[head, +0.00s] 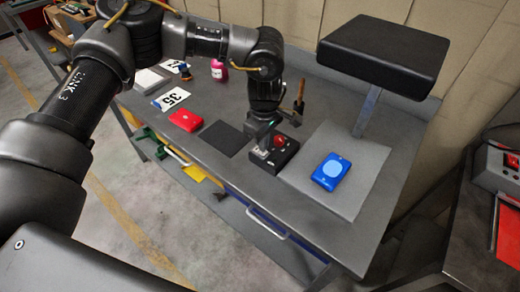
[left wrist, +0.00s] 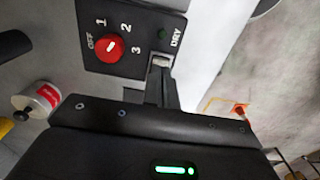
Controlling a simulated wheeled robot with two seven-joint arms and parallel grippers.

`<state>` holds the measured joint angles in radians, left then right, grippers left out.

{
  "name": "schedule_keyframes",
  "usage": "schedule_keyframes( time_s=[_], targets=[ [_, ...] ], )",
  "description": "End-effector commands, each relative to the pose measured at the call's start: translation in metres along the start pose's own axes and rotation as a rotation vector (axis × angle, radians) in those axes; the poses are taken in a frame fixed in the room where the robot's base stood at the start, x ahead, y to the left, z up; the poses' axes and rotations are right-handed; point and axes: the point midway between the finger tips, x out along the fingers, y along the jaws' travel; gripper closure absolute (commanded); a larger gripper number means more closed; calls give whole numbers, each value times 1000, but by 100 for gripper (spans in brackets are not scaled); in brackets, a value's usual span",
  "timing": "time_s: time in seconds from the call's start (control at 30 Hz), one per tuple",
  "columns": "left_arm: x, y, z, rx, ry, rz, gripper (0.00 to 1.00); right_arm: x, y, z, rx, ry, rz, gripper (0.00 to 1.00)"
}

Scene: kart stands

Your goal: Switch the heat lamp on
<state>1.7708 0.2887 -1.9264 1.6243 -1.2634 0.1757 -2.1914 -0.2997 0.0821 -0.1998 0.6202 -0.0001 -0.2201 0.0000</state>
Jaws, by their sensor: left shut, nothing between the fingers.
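The heat lamp's dark head (head: 385,55) stands on a grey post over a pale mat (head: 362,160). A black control box (head: 284,163) lies beside the mat, with a red knob (head: 279,141). In the left wrist view, the box (left wrist: 135,65) carries the red knob (left wrist: 110,47) among OFF, 1, 2 and 3, and a small dark green light (left wrist: 161,33) by the word DRY. My left gripper (head: 263,152) is shut and empty; its tips (left wrist: 162,62) are at the box's edge below DRY. I cannot tell if they touch. The switch under them is hidden. My right gripper is out of view.
Another bench with a red-topped device (head: 497,166) stands right.

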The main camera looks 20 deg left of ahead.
Motion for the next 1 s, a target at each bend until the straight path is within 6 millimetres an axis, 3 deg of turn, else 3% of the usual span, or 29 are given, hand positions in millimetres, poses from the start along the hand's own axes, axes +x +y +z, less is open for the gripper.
schedule_keyframes(
  time_s=[1.0],
  targets=[
    [16,0,0,0,0,0,100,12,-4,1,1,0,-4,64]
  ],
)
